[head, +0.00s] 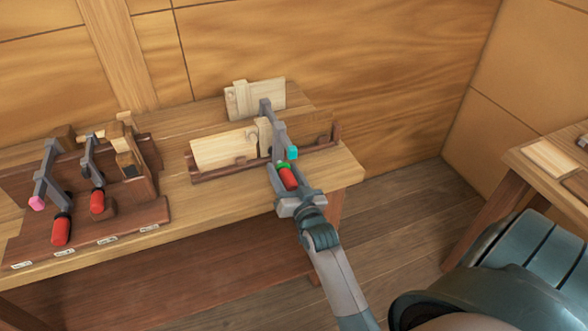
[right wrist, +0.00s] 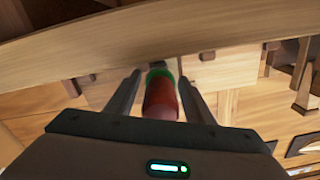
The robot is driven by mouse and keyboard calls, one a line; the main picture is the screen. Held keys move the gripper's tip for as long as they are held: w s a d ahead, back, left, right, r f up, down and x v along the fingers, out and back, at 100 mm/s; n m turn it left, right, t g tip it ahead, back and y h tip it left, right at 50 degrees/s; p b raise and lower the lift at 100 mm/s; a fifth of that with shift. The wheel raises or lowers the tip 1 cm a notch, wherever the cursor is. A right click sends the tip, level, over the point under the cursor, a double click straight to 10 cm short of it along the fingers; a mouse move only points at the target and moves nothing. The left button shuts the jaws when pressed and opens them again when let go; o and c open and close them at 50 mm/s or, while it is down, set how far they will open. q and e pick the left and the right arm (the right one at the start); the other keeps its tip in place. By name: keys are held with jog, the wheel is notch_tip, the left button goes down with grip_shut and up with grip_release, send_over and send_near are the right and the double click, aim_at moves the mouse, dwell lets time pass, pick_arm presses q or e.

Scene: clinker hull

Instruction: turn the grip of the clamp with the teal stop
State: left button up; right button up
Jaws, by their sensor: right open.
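The clamp with the teal stop (head: 292,153) stands on the table at the wooden plank piece, its grey bar (head: 266,108) reaching up and back. Its red grip (head: 288,179) with a green collar points toward me. My right gripper (head: 284,182) is around the grip, one finger on each side. In the right wrist view the red grip (right wrist: 161,98) sits between the two open fingers (right wrist: 160,92), with a gap visible on both sides. My left gripper is not in view.
A brown rack (head: 140,219) at the left holds other clamps with red grips, one with a pink stop (head: 37,203). Pale boards (head: 225,148) stand beside the teal-stop clamp. Another table (head: 520,160) is at the right. The table's front right is clear.

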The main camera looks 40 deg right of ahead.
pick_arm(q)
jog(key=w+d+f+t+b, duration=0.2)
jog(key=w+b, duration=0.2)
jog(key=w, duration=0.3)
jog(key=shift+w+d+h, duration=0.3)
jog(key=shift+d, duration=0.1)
pick_arm(e)
jog(key=v, duration=1.7)
jog(key=s+a+f+n+g+y, duration=0.15)
jog(key=a+f, duration=0.25)
jog(key=f, duration=0.8)
jog(key=s+a+f+n+g+y, duration=0.1)
jog(key=a+f+g, duration=0.2)
jog(key=f, duration=0.9)
jog(key=s+a+f+n+g+y, duration=0.2)
jog(key=a+f, duration=0.2)
jog(key=f, duration=0.8)
jog(key=s+f+n+g, duration=0.4)
jog(key=s+f+g, duration=0.4)
jog(key=s+f, duration=1.6)
jog(key=shift+s+d+f, duration=0.25)
jog(key=shift+s+d, duration=0.15)
jog(key=shift+s, duration=0.65)
